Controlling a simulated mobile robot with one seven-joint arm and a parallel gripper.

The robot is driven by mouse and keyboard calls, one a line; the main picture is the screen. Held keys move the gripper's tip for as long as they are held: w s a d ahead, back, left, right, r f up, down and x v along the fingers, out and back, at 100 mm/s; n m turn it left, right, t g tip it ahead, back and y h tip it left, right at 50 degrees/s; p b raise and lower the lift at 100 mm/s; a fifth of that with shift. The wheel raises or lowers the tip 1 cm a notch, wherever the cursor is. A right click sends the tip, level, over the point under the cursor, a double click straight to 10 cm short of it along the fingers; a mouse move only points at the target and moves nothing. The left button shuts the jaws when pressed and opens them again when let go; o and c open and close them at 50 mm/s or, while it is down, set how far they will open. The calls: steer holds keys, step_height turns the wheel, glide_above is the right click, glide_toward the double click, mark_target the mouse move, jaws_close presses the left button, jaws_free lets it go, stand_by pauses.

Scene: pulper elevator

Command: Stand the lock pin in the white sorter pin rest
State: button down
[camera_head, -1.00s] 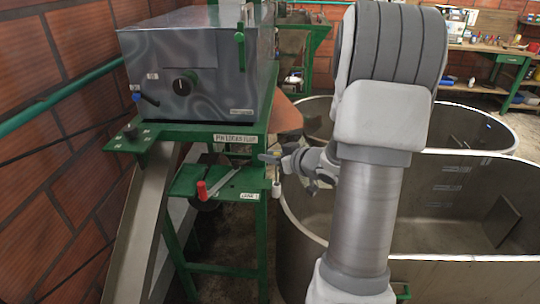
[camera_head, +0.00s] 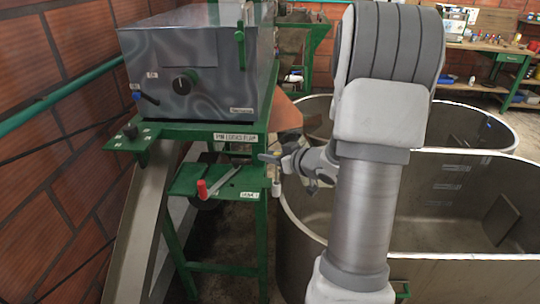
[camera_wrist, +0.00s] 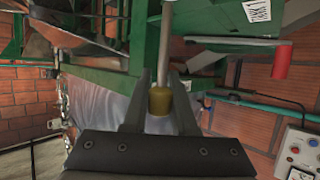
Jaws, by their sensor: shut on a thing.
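The lock pin shows in the wrist view as a brass-yellow collar (camera_wrist: 160,101) with a grey metal rod (camera_wrist: 163,45) running to the top edge. My gripper (camera_wrist: 161,84) is shut on the collar, one dark finger on each side. In the head view my gripper (camera_head: 270,158) is at the right end of the green stand, partly hidden by my arm. A small pale cylinder (camera_head: 277,187) is just below it by the stand's leg. It may be the white sorter pin rest, but it is too small to be sure. Whether the rod touches it cannot be told.
A green shelf (camera_head: 225,180) with a red-handled lever (camera_head: 202,189) lies left of my gripper. A grey machine (camera_head: 190,75) stands above it. A large metal tank (camera_head: 430,200) is to the right, behind my arm. The red handle also shows in the wrist view (camera_wrist: 282,62).

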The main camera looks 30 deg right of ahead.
mark_target(276, 170)
steer(key=shift+f+b, duration=1.75)
steer(key=shift+f, duration=0.75)
steer(key=c, duration=0.6)
jaws_free()
steer(key=shift+r, duration=0.1)
steer(key=p+v, duration=0.2)
steer(key=v, duration=1.5)
steer(key=shift+s+p, duration=0.25)
steer(key=shift+p, duration=0.1)
steer(key=shift+d, duration=0.1)
